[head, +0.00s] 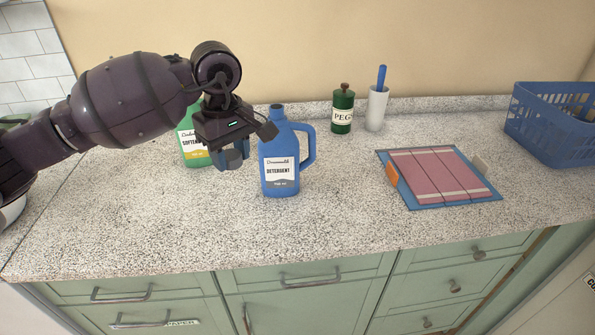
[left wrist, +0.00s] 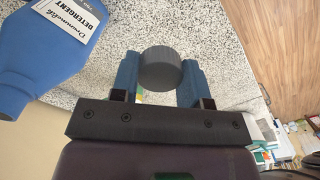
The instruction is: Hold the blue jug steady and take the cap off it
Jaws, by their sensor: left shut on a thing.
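The blue jug (head: 280,187) stands upright on the speckled counter, its "DETERGENT" label facing me and its handle to the right. Its neck top looks dark, with no cap on it. Part of the jug also shows at the upper left of the left wrist view (left wrist: 38,60). My left gripper (head: 232,155) is beside the jug, to its left and apart from it. In the left wrist view its blue fingers are shut on a dark grey round cap (left wrist: 161,70). My right gripper is in no view, and nothing is seen holding the jug.
A green softener bottle (head: 188,146) stands behind my left gripper. A green PEG tin (head: 342,112) and a white holder with a blue handle (head: 376,110) stand at the back. A folded pink cloth on a blue board (head: 427,204) and blue basket (head: 545,130) are right. The front counter is clear.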

